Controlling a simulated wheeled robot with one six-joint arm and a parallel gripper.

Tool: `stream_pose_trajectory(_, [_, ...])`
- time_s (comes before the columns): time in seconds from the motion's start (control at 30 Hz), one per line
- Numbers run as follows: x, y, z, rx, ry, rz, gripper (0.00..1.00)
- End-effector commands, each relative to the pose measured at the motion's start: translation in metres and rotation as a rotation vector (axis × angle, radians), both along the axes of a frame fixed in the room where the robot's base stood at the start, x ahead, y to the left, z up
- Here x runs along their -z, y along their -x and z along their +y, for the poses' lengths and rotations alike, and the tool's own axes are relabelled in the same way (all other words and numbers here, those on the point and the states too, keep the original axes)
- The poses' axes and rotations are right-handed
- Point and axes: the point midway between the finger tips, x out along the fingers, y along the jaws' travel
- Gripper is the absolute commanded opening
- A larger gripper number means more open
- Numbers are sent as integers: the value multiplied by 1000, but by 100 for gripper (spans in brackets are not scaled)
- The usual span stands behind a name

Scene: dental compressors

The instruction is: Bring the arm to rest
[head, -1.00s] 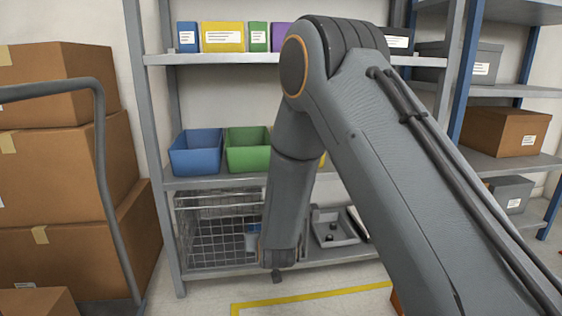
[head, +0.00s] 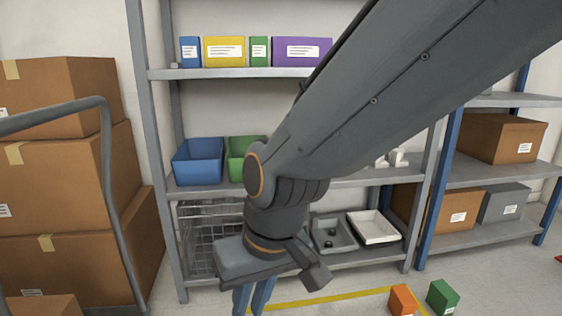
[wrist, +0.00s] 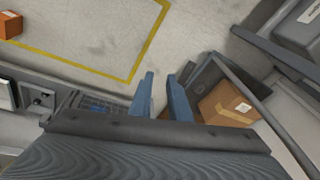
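My gripper (head: 254,297) hangs below the wrist in front of the steel shelf, its blue fingers pointing down and cut by the lower edge of the head view. In the wrist view my gripper (wrist: 161,98) shows two blue fingers apart, with a gap and nothing held between them. My arm crosses the head view from the upper right down to the middle, bent at a joint, and hides part of the shelf.
A blue bin (head: 198,160) and a green bin (head: 243,158) stand on the middle shelf. A wire basket (head: 198,235) and a white tray (head: 374,228) are below. Cartons (head: 75,190) stack at left behind a cart handle. Orange (head: 402,300) and green (head: 442,297) boxes lie on the floor.

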Motion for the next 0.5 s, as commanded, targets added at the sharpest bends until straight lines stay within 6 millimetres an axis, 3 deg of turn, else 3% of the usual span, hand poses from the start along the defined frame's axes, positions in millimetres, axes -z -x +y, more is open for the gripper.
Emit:
stream_pose_trajectory(0.3, [-22,74,-36,-76,71,111,17])
stream_pose_trajectory(0.5, [-42,72,-45,-40,84,119,17])
